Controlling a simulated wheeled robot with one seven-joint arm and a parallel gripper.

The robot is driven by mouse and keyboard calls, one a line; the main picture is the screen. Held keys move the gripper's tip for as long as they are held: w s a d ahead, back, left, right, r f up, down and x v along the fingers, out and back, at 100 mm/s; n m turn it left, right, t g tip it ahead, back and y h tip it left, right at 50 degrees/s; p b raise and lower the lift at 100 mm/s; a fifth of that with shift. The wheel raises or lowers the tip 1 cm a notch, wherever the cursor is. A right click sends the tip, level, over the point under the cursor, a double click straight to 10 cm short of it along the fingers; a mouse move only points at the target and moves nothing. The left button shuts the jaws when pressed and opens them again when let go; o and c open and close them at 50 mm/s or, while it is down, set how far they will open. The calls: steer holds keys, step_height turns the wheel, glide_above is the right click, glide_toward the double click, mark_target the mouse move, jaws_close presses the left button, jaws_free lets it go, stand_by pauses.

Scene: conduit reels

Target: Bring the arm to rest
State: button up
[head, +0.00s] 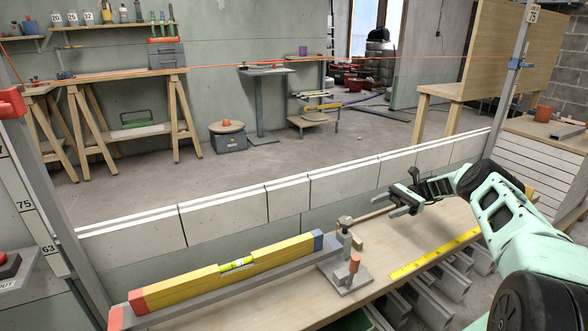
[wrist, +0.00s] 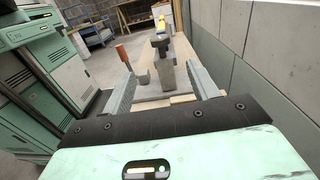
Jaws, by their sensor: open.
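My gripper (head: 400,200) is open and empty in the head view, held above the bench board (head: 445,235) near the low block wall. In the wrist view its two fingers (wrist: 160,88) stand apart. A grey clamp fixture (head: 345,262) with an orange-handled screw stands on the board to the left of my gripper. The fixture also shows ahead, between the fingers, in the wrist view (wrist: 164,70); nothing shows gripped. A yellow level (head: 200,284) with red and blue ends lies on a grey bar, left of the fixture.
A low pale block wall (head: 290,198) runs behind the board, with a taut orange line above. A yellow rule (head: 435,252) lies along the board. Grey channels (head: 450,280) sit below its front edge. A post (head: 515,75) rises at the right. The floor beyond the wall has open room.

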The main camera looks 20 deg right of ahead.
steer(key=w+a+r+n+g+h, duration=0.2)
steer(key=a+r+n, duration=0.15)
steer(key=a, duration=0.55)
steer(key=w+a+r+n+g+h, duration=0.2)
steer(key=w+a+r, duration=0.15)
steer(key=a, duration=0.55)
steer(key=s+a+r+n+h, duration=0.2)
steer(key=s+a+n+h, duration=0.15)
steer(key=a, duration=0.35)
steer(key=s+a+r+n+g+h, duration=0.1)
steer(key=s+a+r+n+h, duration=0.2)
steer(key=a, duration=0.4)
steer(key=s+a+r+n+h, duration=0.1)
steer(key=s+a+r+h, duration=0.1)
steer(key=s+a, duration=0.4)
steer(key=s+a+r+n+t+h, duration=0.1)
steer(key=s+a+n+t+h, duration=0.15)
steer(key=s+n, duration=0.65)
steer(key=s+a+r+n+t+h, duration=0.1)
steer(key=s+a+n+t+h, duration=0.15)
steer(key=s, duration=1.25)
step_height(320, 180, up, 27)
steer(key=t+p, duration=0.1)
steer(key=p, duration=2.6)
steer(key=shift+r, duration=0.15)
